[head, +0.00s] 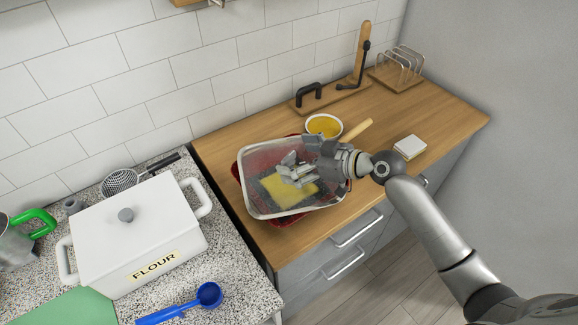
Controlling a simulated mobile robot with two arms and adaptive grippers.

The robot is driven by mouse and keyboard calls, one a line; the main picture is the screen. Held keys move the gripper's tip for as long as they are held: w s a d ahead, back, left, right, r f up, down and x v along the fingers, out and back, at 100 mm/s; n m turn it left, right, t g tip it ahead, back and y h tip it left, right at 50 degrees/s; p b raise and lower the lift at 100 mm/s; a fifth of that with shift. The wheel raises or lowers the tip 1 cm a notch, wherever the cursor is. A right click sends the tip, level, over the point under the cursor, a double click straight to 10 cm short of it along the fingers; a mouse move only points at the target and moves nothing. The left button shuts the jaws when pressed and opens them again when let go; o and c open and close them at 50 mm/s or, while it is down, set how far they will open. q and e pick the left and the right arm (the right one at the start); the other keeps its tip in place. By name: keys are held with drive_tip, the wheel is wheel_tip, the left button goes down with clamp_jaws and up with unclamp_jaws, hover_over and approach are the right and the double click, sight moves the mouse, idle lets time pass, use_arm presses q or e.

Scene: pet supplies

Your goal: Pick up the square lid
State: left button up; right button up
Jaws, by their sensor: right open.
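A white flour box (140,245) with a label and two side handles stands on the speckled counter at the left. Its flat white lid with a grey knob (126,215) is on top. A small, flat, white square piece (410,147) lies on the wooden counter at the right; I cannot tell which of these is the square lid. My right gripper (285,171) is open, over a light-rimmed clear tub (262,214), above a yellow piece (281,192) in it. I cannot tell whether it touches that piece. My left gripper is out of view.
The tub sits in a red tray (237,178). A bowl of yellow food (323,126) and a wooden handle (355,130) are behind my right gripper. A blue scoop (208,295) lies at the front left. The right part of the wooden counter (445,112) is mostly clear.

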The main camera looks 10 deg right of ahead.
drive_tip(key=shift+x, duration=1.3)
drive_tip(key=shift+s+d, duration=0.1)
clamp_jaws()
